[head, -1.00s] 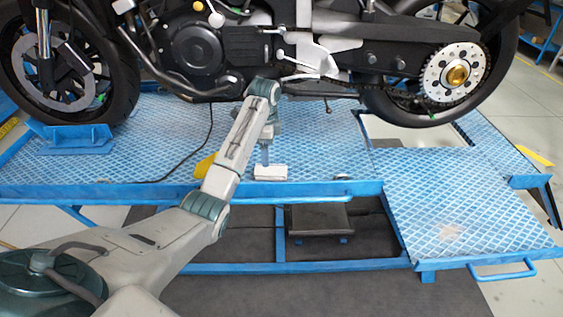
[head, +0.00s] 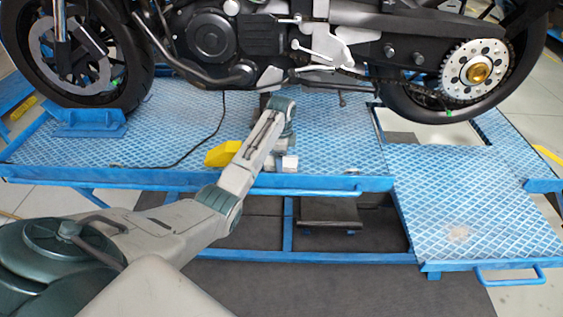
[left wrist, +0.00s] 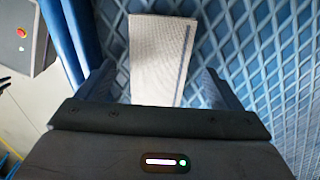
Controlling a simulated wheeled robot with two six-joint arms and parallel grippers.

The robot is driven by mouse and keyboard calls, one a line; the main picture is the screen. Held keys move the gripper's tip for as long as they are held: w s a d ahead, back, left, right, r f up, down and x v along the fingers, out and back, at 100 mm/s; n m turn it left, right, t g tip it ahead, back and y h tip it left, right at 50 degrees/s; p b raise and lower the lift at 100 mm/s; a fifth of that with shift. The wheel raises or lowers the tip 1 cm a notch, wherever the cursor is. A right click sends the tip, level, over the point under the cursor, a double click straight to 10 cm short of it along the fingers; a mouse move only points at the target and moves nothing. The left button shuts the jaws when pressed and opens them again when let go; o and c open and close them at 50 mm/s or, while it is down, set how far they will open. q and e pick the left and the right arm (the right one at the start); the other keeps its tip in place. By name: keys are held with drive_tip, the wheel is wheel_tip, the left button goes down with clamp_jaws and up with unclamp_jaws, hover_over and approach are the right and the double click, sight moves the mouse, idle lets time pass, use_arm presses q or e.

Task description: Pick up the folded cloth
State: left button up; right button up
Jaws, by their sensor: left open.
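The folded cloth (head: 290,163) is a small white pad on the blue textured platform of the lift. In the head view my left arm covers part of it. In the left wrist view the cloth (left wrist: 158,50) is pale with a dark stripe along its right side, and its near end is hidden behind the gripper body. My left gripper (left wrist: 158,84) is open, with one finger to each side of the cloth. I cannot tell how far above the platform the fingertips are. My right gripper is in neither view.
A yellow object (head: 222,154) lies on the lift platform (head: 330,135) just left of my arm. A motorcycle (head: 300,50) stands over the platform behind it. A thin black cable (head: 205,140) runs across the platform. A dark box with a red button (left wrist: 20,35) is at the left wrist view's upper left.

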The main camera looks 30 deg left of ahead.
use_arm(q)
drive_tip(key=shift+f, duration=0.3)
drive_tip(key=c, duration=1.1)
drive_tip(key=shift+o, duration=0.2)
drive_tip(key=shift+r, duration=0.1)
